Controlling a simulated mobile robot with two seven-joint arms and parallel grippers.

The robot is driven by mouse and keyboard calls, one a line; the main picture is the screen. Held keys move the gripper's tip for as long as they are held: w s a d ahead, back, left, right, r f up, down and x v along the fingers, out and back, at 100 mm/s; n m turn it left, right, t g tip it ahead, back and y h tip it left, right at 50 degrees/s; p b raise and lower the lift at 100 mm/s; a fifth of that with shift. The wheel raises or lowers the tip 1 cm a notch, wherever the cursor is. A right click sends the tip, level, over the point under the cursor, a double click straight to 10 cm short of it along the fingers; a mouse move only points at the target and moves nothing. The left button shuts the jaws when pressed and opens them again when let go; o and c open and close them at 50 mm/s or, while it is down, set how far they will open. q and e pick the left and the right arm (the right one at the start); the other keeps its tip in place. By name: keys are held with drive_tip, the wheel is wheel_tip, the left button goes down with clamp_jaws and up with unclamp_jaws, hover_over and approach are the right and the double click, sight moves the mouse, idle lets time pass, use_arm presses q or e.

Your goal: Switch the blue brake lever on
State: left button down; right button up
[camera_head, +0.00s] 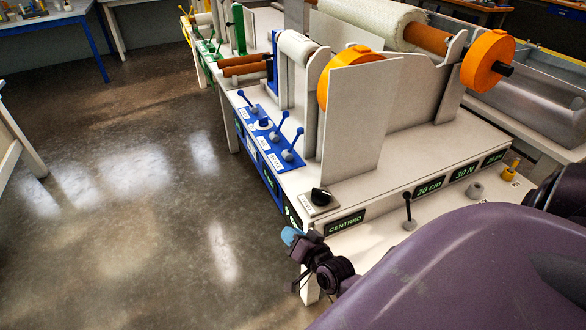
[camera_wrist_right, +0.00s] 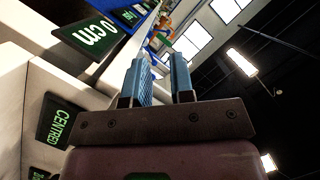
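My right gripper (camera_head: 292,236) is below and in front of the panel, near the table's front left corner, apart from all levers. In the right wrist view its two blue fingers (camera_wrist_right: 160,68) stand apart with nothing between them. My left gripper is out of view.
A black knob (camera_head: 320,196) and the CENTRED display (camera_head: 346,223) are close to the right gripper. A black lever (camera_head: 408,210) stands further right. An upright grey plate (camera_head: 358,120) rises right of the levers. The floor (camera_head: 130,190) left of the table is clear.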

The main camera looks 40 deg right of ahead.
idle(0.5)
